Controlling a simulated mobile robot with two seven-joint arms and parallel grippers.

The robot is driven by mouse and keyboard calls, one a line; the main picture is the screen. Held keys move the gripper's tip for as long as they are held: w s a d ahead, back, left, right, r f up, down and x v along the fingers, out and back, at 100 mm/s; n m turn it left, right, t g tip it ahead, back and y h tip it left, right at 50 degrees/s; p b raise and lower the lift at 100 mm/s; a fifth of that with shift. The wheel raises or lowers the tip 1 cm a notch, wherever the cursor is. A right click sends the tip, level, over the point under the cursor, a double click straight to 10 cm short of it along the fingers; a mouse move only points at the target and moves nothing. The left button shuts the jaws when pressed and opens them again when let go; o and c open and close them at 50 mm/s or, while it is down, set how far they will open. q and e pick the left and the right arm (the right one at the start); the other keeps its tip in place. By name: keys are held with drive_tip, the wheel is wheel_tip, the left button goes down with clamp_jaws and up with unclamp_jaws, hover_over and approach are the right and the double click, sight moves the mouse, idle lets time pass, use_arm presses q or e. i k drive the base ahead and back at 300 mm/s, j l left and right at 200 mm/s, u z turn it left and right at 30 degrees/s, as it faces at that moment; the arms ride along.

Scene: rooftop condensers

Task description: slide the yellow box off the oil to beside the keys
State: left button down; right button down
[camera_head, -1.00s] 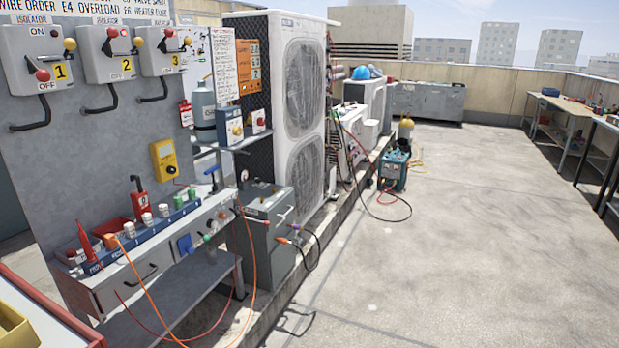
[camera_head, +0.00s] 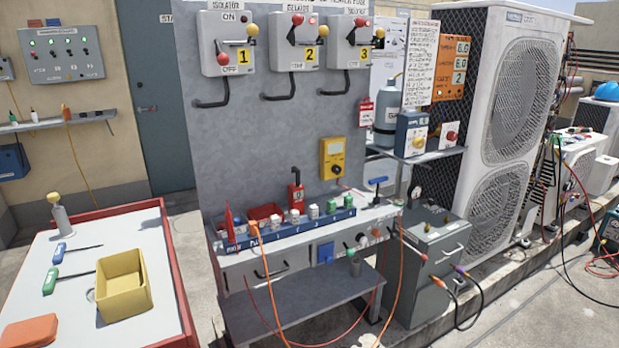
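The open yellow box (camera_head: 124,286) sits upright on a white tabletop with a red rim (camera_head: 178,272) at the lower left. A thin dark curved line (camera_head: 91,295) shows at the box's left side; I cannot tell whether it is the oil's edge or something else. No keys can be made out on this tabletop. Neither of my grippers is in view.
On the same tabletop lie a green-handled tool (camera_head: 50,281), a blue-handled tool (camera_head: 59,253), an orange block (camera_head: 29,331) and a grey bottle with yellow cap (camera_head: 60,215). The tabletop right of the bottle is bare. A grey bench (camera_head: 300,305) stands to the right.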

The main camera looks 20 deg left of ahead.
sight(124, 283)
drive_tip(key=i+l+u, duration=0.15)
drive_tip(key=u, duration=0.25)
drive_tip(key=i+l+u, duration=0.2)
drive_tip(key=u, duration=0.2)
drive_tip(key=i+l+u, duration=0.2)
drive_tip(key=u, duration=0.25)
drive_tip(key=i+l+u, duration=0.1)
drive_tip(key=l+u, duration=0.5)
drive_tip(key=u, duration=0.2)
drive_tip(key=i, duration=0.05)
